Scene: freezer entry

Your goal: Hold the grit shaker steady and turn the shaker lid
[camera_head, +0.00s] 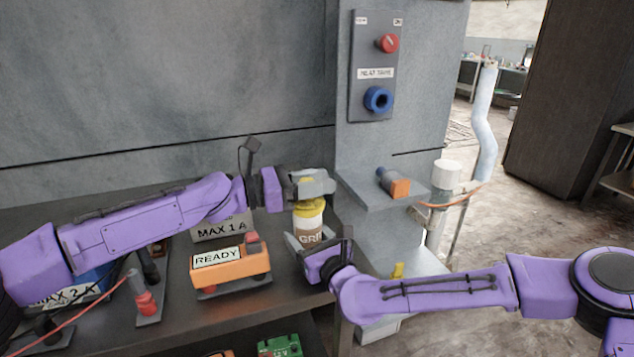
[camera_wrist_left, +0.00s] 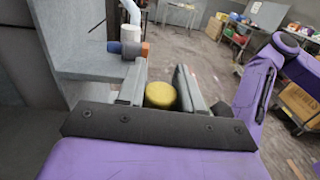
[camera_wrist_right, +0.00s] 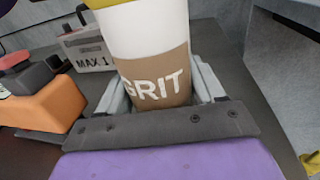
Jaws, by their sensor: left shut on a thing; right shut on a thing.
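The grit shaker (camera_head: 309,222) is a white cup with a brown band reading GRIT, standing upright near the right end of the dark bench. It fills the right wrist view (camera_wrist_right: 155,75). My right gripper (camera_head: 318,252) is shut around its lower body, a finger on each side. The yellow shaker lid (camera_head: 309,207) is on top of the shaker. My left gripper (camera_head: 312,184) is above it, shut on the lid, which shows between the two fingers in the left wrist view (camera_wrist_left: 160,95). The lid's underside is hidden there.
An orange READY box (camera_head: 230,266) and a grey MAX 1 A box (camera_head: 222,228) stand left of the shaker. A grey ledge (camera_head: 365,195) with a blue and orange item (camera_head: 396,186) is at right. A switch panel (camera_head: 374,70) is on the pillar.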

